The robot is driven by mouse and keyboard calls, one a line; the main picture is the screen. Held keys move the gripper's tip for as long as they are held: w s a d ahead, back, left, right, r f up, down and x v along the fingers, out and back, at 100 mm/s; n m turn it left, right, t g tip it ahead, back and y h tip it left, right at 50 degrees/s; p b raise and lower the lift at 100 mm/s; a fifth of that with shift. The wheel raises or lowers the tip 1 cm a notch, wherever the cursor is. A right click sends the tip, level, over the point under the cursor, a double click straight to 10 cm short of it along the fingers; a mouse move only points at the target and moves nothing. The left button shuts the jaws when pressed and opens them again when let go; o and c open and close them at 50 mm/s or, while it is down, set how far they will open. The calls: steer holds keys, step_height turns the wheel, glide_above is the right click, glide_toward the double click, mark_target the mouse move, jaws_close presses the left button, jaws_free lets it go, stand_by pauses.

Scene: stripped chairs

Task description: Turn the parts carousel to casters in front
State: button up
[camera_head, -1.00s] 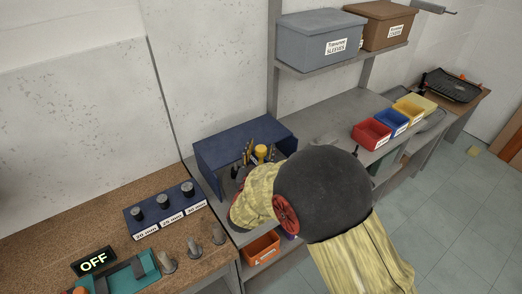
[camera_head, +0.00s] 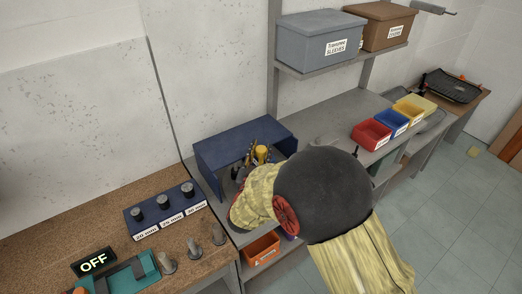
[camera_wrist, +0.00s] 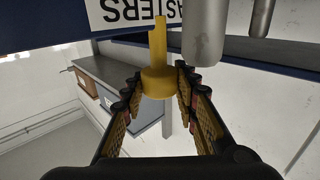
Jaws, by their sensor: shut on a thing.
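The parts carousel is mostly hidden behind my arm, under a dark blue housing (camera_head: 235,143) on the grey bench. A yellow knob (camera_wrist: 158,80) with an upright stem sits between my fingers in the wrist view; its top also shows in the head view (camera_head: 262,152). My gripper (camera_wrist: 160,90) is shut on this knob, with a finger on each side. A white label (camera_wrist: 125,12) behind it shows partly cut-off letters, seemingly ending in "ASTERS". Grey metal cylinders (camera_wrist: 203,35) hang into view right of the knob. Which compartment faces front cannot be told.
An orange bin (camera_head: 262,248) lies below the carousel. Red (camera_head: 371,134), blue (camera_head: 392,122) and yellow (camera_head: 414,106) bins stand on the bench to the right. A dark blue block with knobs (camera_head: 165,210) is on the left bench. Boxes (camera_head: 320,40) sit on the shelf above.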

steer(key=shift+d+n+y+b, duration=0.1)
steer(key=shift+n+y+b, duration=0.6)
steer(key=shift+y, duration=0.4)
jaws_close()
steer(key=shift+n+y+b, duration=1.9)
steer(key=shift+y, duration=0.9)
steer(key=shift+n+g+y+b, duration=0.35)
steer(key=shift+n+g+y, duration=0.35)
steer(key=shift+y, duration=0.5)
steer(key=shift+n+g+y+b, duration=0.35)
steer(key=shift+n+y, duration=0.55)
steer(key=shift+y, duration=0.3)
steer(key=shift+r+n+g+y+p, duration=0.1)
steer(key=shift+n+g+y+p, duration=1)
steer(key=shift+n+g+y, duration=1.05)
steer(key=shift+n+g+y+p, duration=0.95)
steer(key=shift+n+g, duration=0.1)
steer(key=shift+g, duration=0.45)
steer(key=shift+n+g+y+p, duration=0.9)
steer(key=shift+n+g+p, duration=0.1)
steer(key=shift+g, duration=0.5)
steer(key=shift+n+g+y+p, duration=0.35)
steer(key=shift+n+g, duration=0.35)
steer(key=shift+g, duration=0.3)
steer(key=o, duration=1.1)
jaws_free()
steer(key=shift+o, duration=0.7)
